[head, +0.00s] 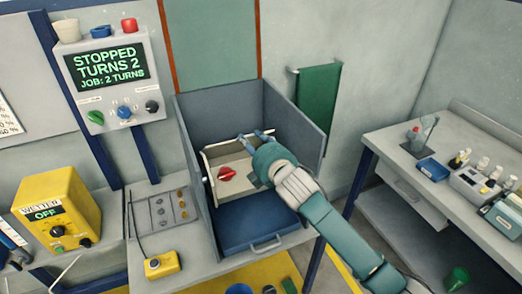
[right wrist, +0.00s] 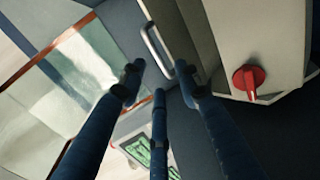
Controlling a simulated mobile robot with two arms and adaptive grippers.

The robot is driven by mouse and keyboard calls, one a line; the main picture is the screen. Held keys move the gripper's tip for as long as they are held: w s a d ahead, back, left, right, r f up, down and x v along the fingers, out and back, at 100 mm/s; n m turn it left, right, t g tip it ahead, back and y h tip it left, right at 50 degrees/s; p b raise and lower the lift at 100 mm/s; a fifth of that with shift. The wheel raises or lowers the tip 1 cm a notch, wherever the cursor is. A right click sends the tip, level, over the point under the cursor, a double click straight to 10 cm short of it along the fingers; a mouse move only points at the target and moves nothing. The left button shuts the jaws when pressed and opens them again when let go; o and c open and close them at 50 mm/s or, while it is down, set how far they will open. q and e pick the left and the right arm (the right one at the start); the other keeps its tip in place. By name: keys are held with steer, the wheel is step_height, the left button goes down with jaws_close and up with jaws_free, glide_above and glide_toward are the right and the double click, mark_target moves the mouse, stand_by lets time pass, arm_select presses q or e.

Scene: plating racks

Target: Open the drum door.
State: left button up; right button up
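The drum (head: 228,192) is a cream box inside a blue-grey open-topped cabinet. A red knob (head: 227,174) is on its front face; the knob also shows at the right of the right wrist view (right wrist: 249,78). My right gripper (head: 252,139) reaches over the drum's right part and hides much of it. In the right wrist view its fingers (right wrist: 160,78) are spread, with a pale metal bar handle (right wrist: 156,48) just beyond and between the tips. I cannot tell whether they touch it. No gap in the drum's door shows. My left gripper is not in view.
The blue-grey cabinet (head: 203,180) walls rise around the drum, with a blue drawer (head: 258,222) below. A panel screen (head: 104,65) reads "STOPPED TURNS 2". A yellow box (head: 57,207) stands left. A side table (head: 400,150) with bottles stands right, beyond my arm.

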steer(key=v, duration=0.9)
steer(key=shift+w, duration=0.1)
